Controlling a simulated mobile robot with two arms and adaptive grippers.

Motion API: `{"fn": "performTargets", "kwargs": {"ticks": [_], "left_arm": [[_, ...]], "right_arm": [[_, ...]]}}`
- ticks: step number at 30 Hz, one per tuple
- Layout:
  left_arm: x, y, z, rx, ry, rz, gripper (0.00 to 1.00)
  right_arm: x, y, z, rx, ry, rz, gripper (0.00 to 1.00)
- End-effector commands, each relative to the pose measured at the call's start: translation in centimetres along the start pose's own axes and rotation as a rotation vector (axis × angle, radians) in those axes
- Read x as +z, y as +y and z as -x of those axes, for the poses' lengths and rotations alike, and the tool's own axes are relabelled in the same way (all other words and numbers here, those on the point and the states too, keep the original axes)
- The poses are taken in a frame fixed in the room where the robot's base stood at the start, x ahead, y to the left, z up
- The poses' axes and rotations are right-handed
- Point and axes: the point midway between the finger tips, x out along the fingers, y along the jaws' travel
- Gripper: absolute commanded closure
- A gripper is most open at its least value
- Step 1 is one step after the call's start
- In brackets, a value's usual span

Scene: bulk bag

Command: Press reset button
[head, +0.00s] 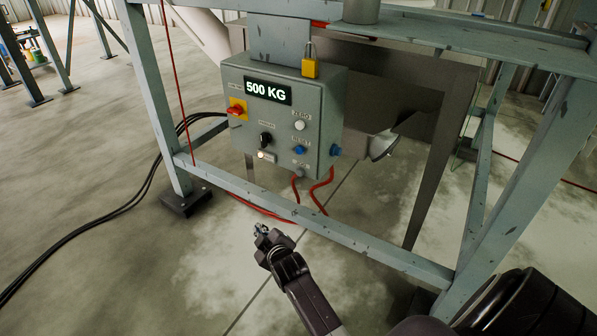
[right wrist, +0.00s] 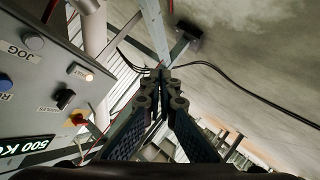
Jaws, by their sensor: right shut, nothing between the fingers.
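A grey control box (head: 285,120) with a display reading 500 KG (head: 267,91) hangs on the steel frame. Its blue reset button (head: 299,150) sits at the right of the front face, below a white zero button (head: 300,125) and above the jog button (head: 299,172). In the right wrist view the blue button (right wrist: 5,81) is at the left edge, with its label partly cut off. My right gripper (head: 262,230) is shut and empty, below and in front of the box, apart from it. Its closed fingertips (right wrist: 160,76) show in the right wrist view. My left gripper is out of view.
A horizontal frame beam (head: 330,240) crosses below the box, near my right gripper. A yellow padlock (head: 310,68), a red-yellow switch (head: 237,108) and a black knob (head: 265,139) are on or by the box. Red cables (head: 318,200) hang below. Black cables (head: 130,205) run left.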

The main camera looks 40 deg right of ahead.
Motion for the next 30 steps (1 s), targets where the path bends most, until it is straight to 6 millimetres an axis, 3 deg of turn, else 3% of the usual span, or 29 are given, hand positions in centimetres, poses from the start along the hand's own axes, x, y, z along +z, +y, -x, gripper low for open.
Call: {"fn": "performTargets", "kwargs": {"ticks": [1, 6, 9, 12, 16, 30], "left_arm": [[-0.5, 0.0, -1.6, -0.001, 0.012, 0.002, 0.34], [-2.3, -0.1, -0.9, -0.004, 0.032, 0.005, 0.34], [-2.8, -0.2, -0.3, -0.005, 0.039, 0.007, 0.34], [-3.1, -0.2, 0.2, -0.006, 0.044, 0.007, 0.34], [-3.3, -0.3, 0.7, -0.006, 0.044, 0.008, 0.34], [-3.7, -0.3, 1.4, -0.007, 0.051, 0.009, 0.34]], "right_arm": [[-1.0, 2.2, -0.9, 0.068, 0.040, 0.015, 1.00], [-5.0, 10.2, 0.4, 0.252, 0.113, 0.071, 1.00], [-6.2, 13.3, 1.7, 0.326, 0.132, 0.092, 1.00], [-6.8, 15.2, 2.6, 0.371, 0.139, 0.105, 1.00], [-7.2, 16.2, 3.2, 0.393, 0.142, 0.112, 1.00], [-7.0, 16.8, 2.8, 0.393, 0.144, 0.112, 1.00]]}}
